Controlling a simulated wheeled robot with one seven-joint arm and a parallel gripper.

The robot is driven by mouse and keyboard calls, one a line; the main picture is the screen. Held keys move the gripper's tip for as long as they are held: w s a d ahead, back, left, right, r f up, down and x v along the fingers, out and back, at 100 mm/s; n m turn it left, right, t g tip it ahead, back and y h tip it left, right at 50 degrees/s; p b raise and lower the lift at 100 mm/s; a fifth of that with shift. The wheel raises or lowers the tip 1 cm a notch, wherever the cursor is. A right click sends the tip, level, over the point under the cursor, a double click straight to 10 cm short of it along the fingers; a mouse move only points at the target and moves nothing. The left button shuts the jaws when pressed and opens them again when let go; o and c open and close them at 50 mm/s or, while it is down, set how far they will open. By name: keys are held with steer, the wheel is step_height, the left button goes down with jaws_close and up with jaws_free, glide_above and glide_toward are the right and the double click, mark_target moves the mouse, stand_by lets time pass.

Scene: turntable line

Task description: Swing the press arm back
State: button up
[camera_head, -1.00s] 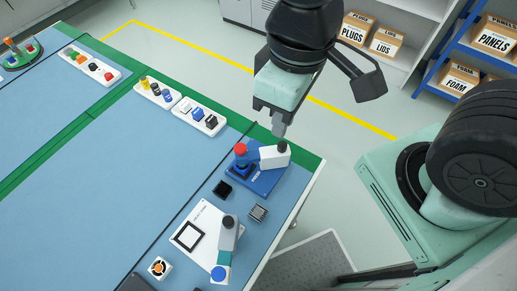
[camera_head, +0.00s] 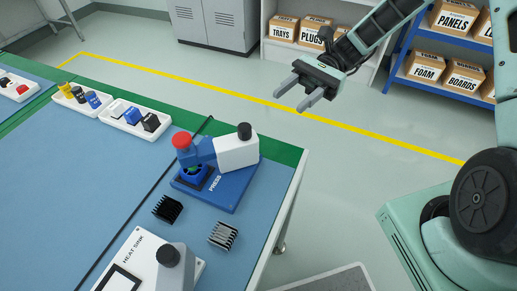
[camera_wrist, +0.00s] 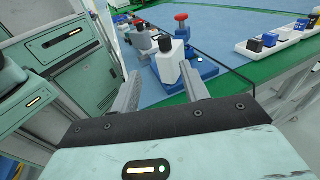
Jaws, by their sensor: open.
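The press (camera_head: 222,184) is a blue base marked PRESS near the table's right edge. My gripper (camera_head: 299,94) is open and empty, held in the air beyond the table, up and right of the press. In the wrist view the press arm (camera_wrist: 181,47) shows ahead, between and beyond the two fingers (camera_wrist: 162,87).
A black heat sink (camera_head: 167,209) and a grey one (camera_head: 223,236) lie before the press. A white HEAT SINK fixture (camera_head: 138,247) with a black-knobbed clamp is at the front. A white tray (camera_head: 118,127) of parts is at left.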

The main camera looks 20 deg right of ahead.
mark_target(250, 127)
steer(key=shift+m+t+y, duration=0.3)
steer(key=shift+m+y, duration=0.2)
steer(key=shift+y, duration=0.1)
steer(key=x, duration=1)
steer(key=f+x, duration=0.1)
steer(key=x, duration=0.4)
steer(key=shift+a+b, duration=0.15)
steer(key=shift+b, duration=0.2)
jaws_close()
